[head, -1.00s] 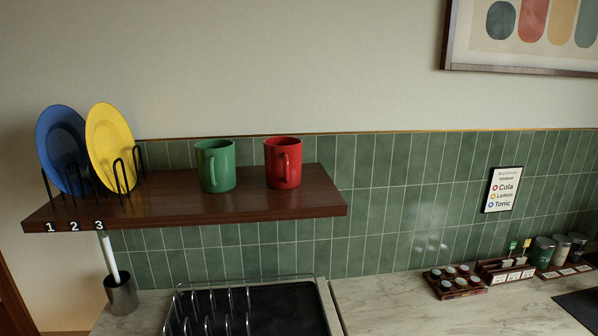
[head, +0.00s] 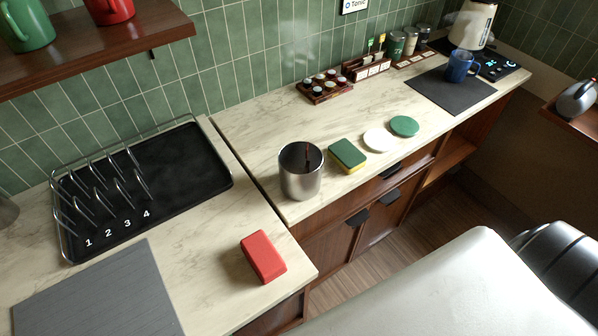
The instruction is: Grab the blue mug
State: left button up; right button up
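The blue mug (head: 459,66) stands upright at the far right of the counter, on or at the back edge of a black mat (head: 447,93). It is in front of a cream kettle and a dark panel with lit marks. Its handle appears to face right. Neither of my grippers shows in the head view, so their state cannot be seen.
A steel canister (head: 300,172), a green-and-yellow sponge (head: 347,155), a white disc (head: 379,140) and a green disc (head: 404,126) stand along the counter. A red block (head: 263,257) lies nearer. The kettle (head: 472,25) stands close behind the mug. A black dish rack (head: 150,185) is left.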

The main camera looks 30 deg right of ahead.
aim_at(457, 69)
jog(key=k+z, duration=0.1)
jog(key=z, duration=0.35)
jog(key=j+z, duration=0.1)
jog(key=z, duration=0.3)
jog(key=k+z, duration=0.15)
jog(key=z, duration=0.3)
jog(key=k+z, duration=0.1)
jog(key=z, duration=0.35)
jog(key=l+u, duration=0.1)
jog(key=u, duration=0.25)
jog(key=i+l+u, duration=0.6)
jog(key=l+u, duration=0.25)
